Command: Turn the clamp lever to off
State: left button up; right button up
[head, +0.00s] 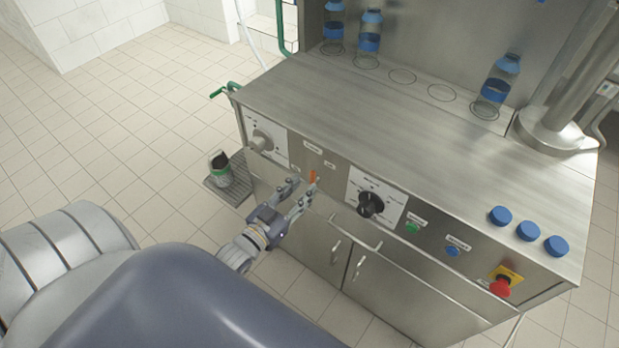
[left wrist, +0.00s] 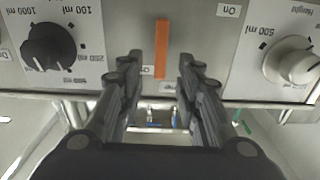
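The clamp lever is a small orange bar (head: 313,177) on the front panel of the steel machine, between the grey knob and the black dial. In the left wrist view the orange lever (left wrist: 161,49) runs along the picture's height, between and beyond my fingertips. My left gripper (head: 302,184) is open in front of the panel, its fingertips close to the lever. In the left wrist view its two fingers (left wrist: 160,75) stand on either side of the lever with gaps; I cannot tell whether they touch the panel. My right gripper is not in view.
A black dial (head: 370,205) and a grey knob (head: 262,141) flank the lever. Green (head: 412,228) and blue (head: 453,251) buttons and a red emergency stop (head: 500,287) lie to the right. A handle bar (head: 356,236) runs below. A cup (head: 220,170) stands on a side tray.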

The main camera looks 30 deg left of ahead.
pick_arm(q)
jog(key=s, duration=0.6)
jog(key=shift+a, duration=0.25)
jog(key=shift+s, duration=0.1)
